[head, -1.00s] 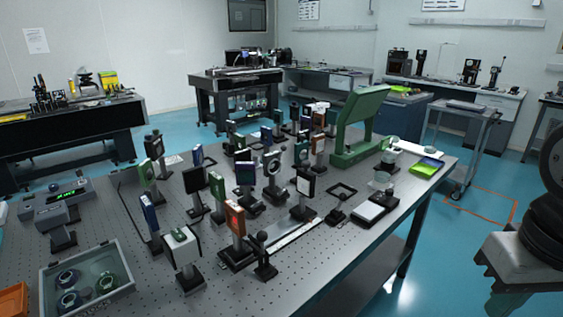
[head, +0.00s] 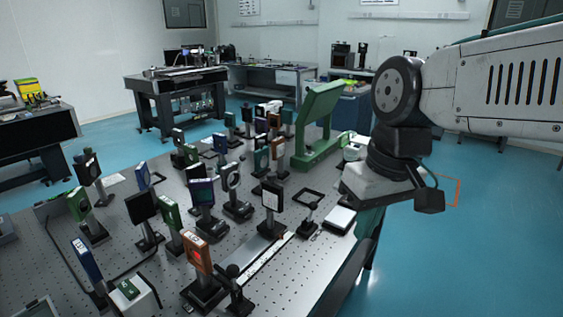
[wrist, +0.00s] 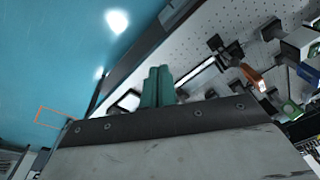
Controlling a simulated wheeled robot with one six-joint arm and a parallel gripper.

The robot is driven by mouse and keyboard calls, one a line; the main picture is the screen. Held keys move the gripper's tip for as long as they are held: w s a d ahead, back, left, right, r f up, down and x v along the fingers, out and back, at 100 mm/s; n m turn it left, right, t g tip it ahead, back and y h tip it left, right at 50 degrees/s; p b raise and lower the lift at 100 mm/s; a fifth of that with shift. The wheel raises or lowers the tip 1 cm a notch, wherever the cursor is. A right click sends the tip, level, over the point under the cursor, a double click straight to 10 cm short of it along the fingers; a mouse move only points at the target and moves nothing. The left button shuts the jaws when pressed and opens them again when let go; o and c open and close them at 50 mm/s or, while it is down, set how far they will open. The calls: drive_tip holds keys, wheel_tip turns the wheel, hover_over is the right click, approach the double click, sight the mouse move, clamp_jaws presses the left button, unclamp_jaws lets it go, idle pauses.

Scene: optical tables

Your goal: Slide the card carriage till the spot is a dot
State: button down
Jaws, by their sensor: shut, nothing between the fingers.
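A pale card in a dark frame (head: 272,196) stands upright on a post at the far end of a rail with a white scale strip (head: 266,259). An orange-framed mount (head: 197,252) with a red face stands at the near end; I cannot tell whether the red is the spot. The rail (wrist: 195,73) and an orange piece (wrist: 254,78) also show in the wrist view. My gripper (wrist: 157,72) is shut and empty, its two green fingers together. It is off the table's right edge, apart from the card.
Several posts with optics crowd the perforated table left of the rail. A large green frame (head: 310,125) stands behind. A black-edged white pad (head: 338,220) lies near the right edge. Open blue floor (head: 480,260) lies to the right.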

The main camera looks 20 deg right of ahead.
drive_tip(key=w+d+r+n+t+y, duration=0.1)
drive_tip(key=w+d+y, duration=0.1)
drive_tip(key=w, duration=0.7)
drive_tip(key=w+d+r+t+y, duration=0.1)
drive_tip(key=w+d, duration=0.2)
drive_tip(key=w, duration=0.7)
drive_tip(key=w+d+r+n+y, duration=0.1)
drive_tip(key=w+d+r+y, duration=0.1)
drive_tip(key=w, duration=0.7)
drive_tip(key=a+r+x, duration=0.1)
drive_tip(key=a+x, duration=0.1)
drive_tip(key=x, duration=1)
drive_tip(key=shift+s+a, duration=0.3)
drive_tip(key=shift+a, duration=0.1)
